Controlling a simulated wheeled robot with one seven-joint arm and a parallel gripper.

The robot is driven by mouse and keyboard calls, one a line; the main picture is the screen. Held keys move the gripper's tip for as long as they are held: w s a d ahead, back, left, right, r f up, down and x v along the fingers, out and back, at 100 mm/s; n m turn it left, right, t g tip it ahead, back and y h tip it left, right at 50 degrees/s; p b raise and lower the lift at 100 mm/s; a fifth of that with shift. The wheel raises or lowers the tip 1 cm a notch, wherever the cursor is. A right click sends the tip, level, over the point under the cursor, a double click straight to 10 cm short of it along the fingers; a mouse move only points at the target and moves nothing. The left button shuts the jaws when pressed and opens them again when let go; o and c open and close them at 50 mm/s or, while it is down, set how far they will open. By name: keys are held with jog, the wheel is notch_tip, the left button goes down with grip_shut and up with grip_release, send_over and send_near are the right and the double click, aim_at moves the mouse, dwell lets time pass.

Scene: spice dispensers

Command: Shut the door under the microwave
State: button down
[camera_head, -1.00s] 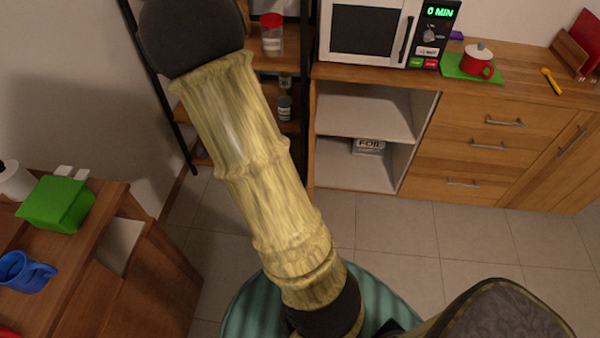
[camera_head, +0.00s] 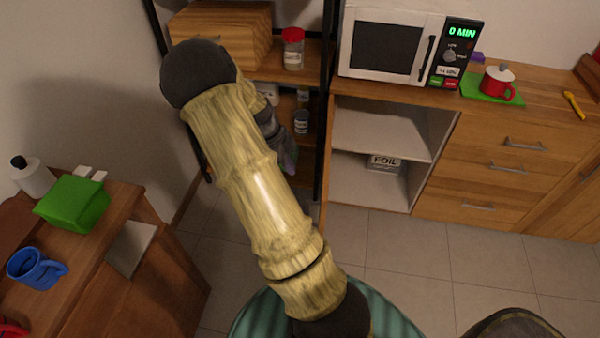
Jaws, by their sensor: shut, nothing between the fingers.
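The microwave (camera_head: 385,42) stands on the wooden counter. Under it the cabinet compartment (camera_head: 375,135) is open, with two light shelf spaces. A narrow wooden strip (camera_head: 325,200) runs down its left side; it looks like the door swung open and seen nearly edge-on, but I cannot be sure. My gripper (camera_head: 287,158) shows partly behind my forearm, in front of the dark shelf rack and left of the cabinet opening. It is shut and empty, apart from the strip as far as I can see. Its fingertips are small and partly hidden.
A foil box (camera_head: 384,163) lies in the lower space. Drawers (camera_head: 495,165) stand right of the opening. A black-framed rack with jars (camera_head: 293,48) stands to the left. A side table with a green box (camera_head: 72,203) and blue mug (camera_head: 35,268) is at left. The tiled floor before the cabinet is clear.

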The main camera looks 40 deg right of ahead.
jog(key=s+d+f, duration=0.5)
jog(key=f, duration=0.3)
jog(key=shift+d+f, duration=0.15)
jog(key=shift+s, duration=0.1)
dwell(0.4)
